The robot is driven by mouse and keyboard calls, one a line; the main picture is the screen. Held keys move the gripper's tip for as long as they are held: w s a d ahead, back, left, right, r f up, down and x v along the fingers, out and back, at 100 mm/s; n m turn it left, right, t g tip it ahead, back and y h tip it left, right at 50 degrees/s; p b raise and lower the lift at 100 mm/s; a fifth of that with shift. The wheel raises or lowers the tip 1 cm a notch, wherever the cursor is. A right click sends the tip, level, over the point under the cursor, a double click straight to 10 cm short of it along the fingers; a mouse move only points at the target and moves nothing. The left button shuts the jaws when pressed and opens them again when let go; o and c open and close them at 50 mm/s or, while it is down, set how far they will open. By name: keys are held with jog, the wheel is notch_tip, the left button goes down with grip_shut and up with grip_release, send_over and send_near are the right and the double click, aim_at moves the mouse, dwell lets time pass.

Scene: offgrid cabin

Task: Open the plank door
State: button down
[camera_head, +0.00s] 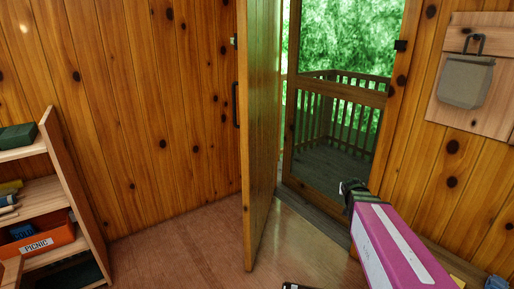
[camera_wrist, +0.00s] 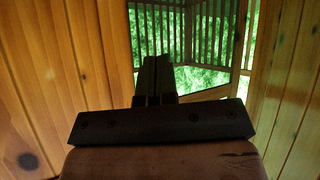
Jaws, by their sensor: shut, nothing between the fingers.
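The plank door (camera_head: 260,130) stands swung open into the room, seen nearly edge-on in the head view. A black pull handle (camera_head: 236,104) shows at its left side. The doorway is open to the right of the door. My gripper (camera_head: 351,187) is in front of the doorway, to the right of the door and apart from it in the head view. In the wrist view the fingers of my gripper (camera_wrist: 153,66) are together with nothing between them. The handle cannot be made out in the wrist view.
A screen door (camera_head: 338,140) with a wooden frame stands in the doorway, with a railed deck beyond. A shelf (camera_head: 75,190) with an orange picnic box (camera_head: 40,238) stands at the left. A grey bag (camera_head: 465,82) hangs at the right. Floor (camera_head: 170,250) left of the door is clear.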

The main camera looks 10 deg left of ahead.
aim_at(252, 146)
jog(key=w+a+r+n+t+y, duration=0.6)
jog(key=w+a+r+y, duration=0.3)
jog(key=a+r, duration=0.4)
jog(key=s+a+r+n+g+y, duration=0.1)
jog(key=s+a+n+g+y, duration=0.1)
jog(key=a, duration=0.8)
jog(key=s+a+r+n+g+y, duration=0.1)
jog(key=s+a+n+g+y, duration=0.2)
jog(key=a+g, duration=0.6)
jog(key=s+a+r+n+g+y, duration=0.1)
jog(key=s+a+n+g+y, duration=0.2)
jog(key=a+n+g+y, duration=0.3)
jog(key=shift+s+a+r+n, duration=0.15)
jog(key=shift+a+n, duration=0.3)
jog(key=shift+a, duration=0.95)
jog(key=shift+s+a+r+n, duration=0.1)
jog(key=shift+a+n, duration=0.35)
jog(key=shift+a, duration=0.95)
